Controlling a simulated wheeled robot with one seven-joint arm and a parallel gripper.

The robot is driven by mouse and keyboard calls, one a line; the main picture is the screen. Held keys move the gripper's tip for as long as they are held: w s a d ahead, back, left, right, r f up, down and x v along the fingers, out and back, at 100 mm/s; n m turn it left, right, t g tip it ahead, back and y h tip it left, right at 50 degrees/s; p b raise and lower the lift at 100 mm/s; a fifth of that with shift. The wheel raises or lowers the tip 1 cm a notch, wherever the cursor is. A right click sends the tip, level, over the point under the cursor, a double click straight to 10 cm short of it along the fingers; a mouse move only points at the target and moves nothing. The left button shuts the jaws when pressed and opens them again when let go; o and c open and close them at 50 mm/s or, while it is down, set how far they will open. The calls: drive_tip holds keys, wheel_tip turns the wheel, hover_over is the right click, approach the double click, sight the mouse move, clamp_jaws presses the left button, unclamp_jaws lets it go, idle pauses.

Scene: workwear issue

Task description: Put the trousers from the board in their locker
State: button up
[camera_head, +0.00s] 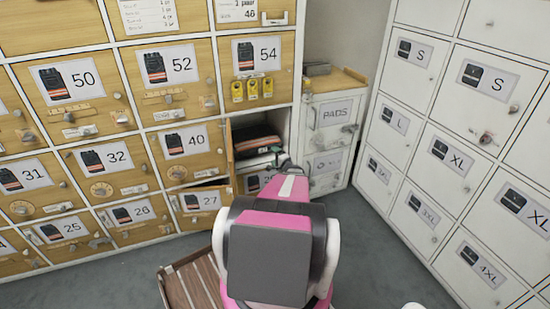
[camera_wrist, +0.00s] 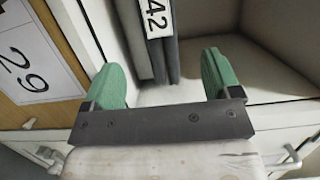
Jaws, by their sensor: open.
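A dark grey folded cloth piece (camera_wrist: 172,60), which looks like the trousers, lies in a white-walled compartment in the wrist view. A white label reading 42 (camera_wrist: 157,18) is at its upper part. My gripper (camera_wrist: 164,82) is open, its two green fingertips on either side of the cloth's near end, with a visible gap to each. In the head view my gripper (camera_head: 274,155) is small and partly hidden by my arm, at the mouth of an open locker (camera_head: 236,120). Dark folded clothing with an orange stripe (camera_head: 257,141) lies in that locker. I cannot make out the board.
Closed wooden lockers fill the left, including door 40 (camera_head: 186,141) and door 54 (camera_head: 257,55). Door 29 (camera_wrist: 30,65) is left of my gripper. A white PADS cabinet (camera_head: 330,114) and white size lockers (camera_head: 455,160) stand right. A slatted wooden bench (camera_head: 192,285) is on the floor.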

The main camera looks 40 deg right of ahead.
sight(267, 149)
drive_tip(key=w, duration=1)
drive_tip(key=shift+w, duration=0.35)
drive_tip(key=shift+a, duration=0.1)
drive_tip(key=c, duration=1.4)
drive_tip(key=o, duration=1.4)
drive_tip(key=s, duration=1.1)
drive_tip(key=shift+w, duration=0.1)
